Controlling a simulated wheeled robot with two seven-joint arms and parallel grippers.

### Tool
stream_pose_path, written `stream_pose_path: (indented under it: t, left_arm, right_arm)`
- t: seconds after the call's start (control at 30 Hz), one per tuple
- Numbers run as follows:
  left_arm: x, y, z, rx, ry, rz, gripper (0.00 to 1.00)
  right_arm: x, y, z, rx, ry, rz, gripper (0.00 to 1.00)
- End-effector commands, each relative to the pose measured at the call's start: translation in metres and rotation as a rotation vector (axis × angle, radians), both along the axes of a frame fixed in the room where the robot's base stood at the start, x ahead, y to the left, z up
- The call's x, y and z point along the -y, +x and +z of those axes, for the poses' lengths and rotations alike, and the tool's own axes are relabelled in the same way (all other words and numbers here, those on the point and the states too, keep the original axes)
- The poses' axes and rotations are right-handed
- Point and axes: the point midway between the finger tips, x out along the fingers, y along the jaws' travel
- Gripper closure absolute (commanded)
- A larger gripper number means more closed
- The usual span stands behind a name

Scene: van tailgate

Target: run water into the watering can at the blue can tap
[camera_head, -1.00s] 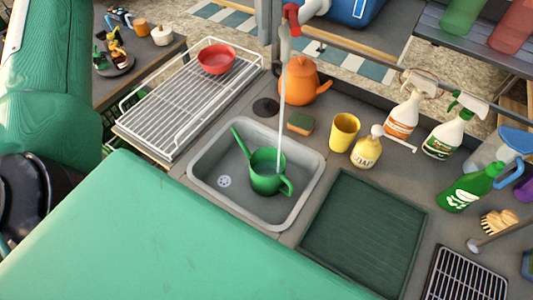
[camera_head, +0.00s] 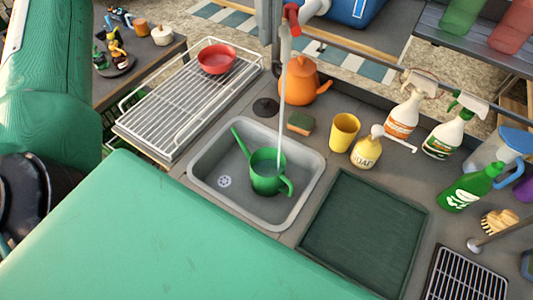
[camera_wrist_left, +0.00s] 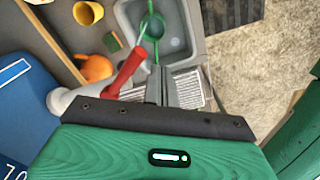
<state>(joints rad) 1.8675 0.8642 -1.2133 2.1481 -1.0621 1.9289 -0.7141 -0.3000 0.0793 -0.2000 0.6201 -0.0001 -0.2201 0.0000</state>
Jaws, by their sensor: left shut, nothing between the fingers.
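The green watering can (camera_head: 266,180) stands in the grey sink (camera_head: 199,161), its spout to the left. A thin pale stream of water (camera_head: 281,110) falls from the tap into its top. The tap has a red lever (camera_head: 291,17) and a white body on the blue can (camera_head: 352,10). In the left wrist view, the red lever (camera_wrist_left: 126,70) lies just left of my left gripper (camera_wrist_left: 162,72), which is shut and empty. I cannot tell if they touch. The watering can (camera_wrist_left: 152,27) shows beyond the fingertips. My right gripper is not in view.
An orange kettle (camera_head: 300,84), sponge (camera_head: 300,123), yellow cup (camera_head: 343,132) and soap bottle (camera_head: 367,151) stand behind the sink. A wire rack (camera_head: 165,110) with a red bowl (camera_head: 216,60) is left. A dark drain mat (camera_head: 362,235) lies right.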

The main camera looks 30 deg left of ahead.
Motion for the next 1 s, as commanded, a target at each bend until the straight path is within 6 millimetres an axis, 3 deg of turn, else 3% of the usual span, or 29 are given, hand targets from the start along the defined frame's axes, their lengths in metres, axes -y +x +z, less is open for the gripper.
stream_pose_path:
  t: [0.7,1.0]
  left_arm:
    - [0.034,0.051,0.0,-0.001,0.0,-0.001,1.0]
    - [0.033,0.049,0.017,0.001,-0.002,0.0,1.0]
  right_arm:
    - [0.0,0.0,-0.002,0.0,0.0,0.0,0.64]
    - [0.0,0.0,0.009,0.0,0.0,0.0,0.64]
